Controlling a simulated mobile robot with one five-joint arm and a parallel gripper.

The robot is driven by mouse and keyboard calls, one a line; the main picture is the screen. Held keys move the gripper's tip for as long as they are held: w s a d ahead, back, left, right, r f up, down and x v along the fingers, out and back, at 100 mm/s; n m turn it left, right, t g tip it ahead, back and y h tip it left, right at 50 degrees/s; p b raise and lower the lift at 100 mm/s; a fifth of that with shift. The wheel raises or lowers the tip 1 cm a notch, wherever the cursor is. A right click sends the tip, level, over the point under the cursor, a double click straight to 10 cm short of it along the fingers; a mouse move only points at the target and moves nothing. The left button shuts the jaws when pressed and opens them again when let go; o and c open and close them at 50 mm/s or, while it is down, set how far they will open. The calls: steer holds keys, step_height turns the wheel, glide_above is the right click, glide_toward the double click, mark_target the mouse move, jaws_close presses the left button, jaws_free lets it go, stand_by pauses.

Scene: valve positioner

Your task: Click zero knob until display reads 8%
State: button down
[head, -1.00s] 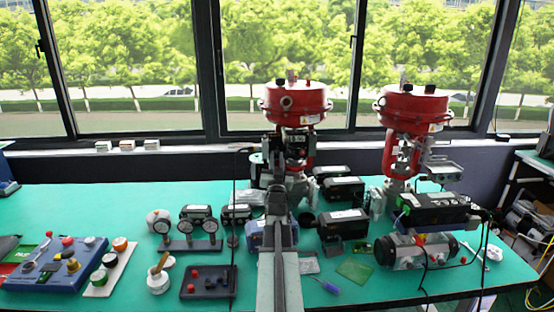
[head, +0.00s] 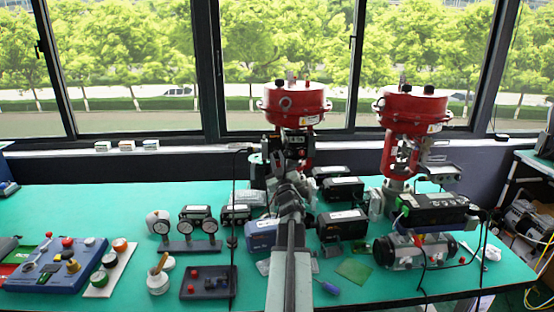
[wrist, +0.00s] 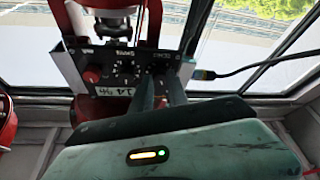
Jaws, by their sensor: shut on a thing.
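The valve positioner shows in the wrist view as a dark panel (wrist: 125,66) in a pale frame, with a red knob (wrist: 92,75), several small dark controls and a small white display (wrist: 113,91). The display's characters appear upside down; a "14" seems to show, but I cannot read it surely. In the head view, the positioner (head: 297,141) sits below the left red actuator, partly hidden by my arm. My gripper (wrist: 158,80) reaches the panel's right half, its fingers shut on a small knob there. The fingers mostly hide this knob, and its label is unclear.
The left red actuator (head: 295,101) stands over the positioner; a second red valve (head: 410,108) stands to the right. Instruments and a blue control box (head: 63,265) crowd the green table (head: 120,205).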

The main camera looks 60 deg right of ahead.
stand_by(0.4)
steer(key=c, duration=1.3)
jaws_free()
steer(key=b+v, duration=0.2)
steer(key=v, duration=0.5)
steer(key=shift+s+a+f+b, duration=0.1)
steer(key=shift+s+a+b, duration=0.1)
steer(key=shift+a+b, duration=0.15)
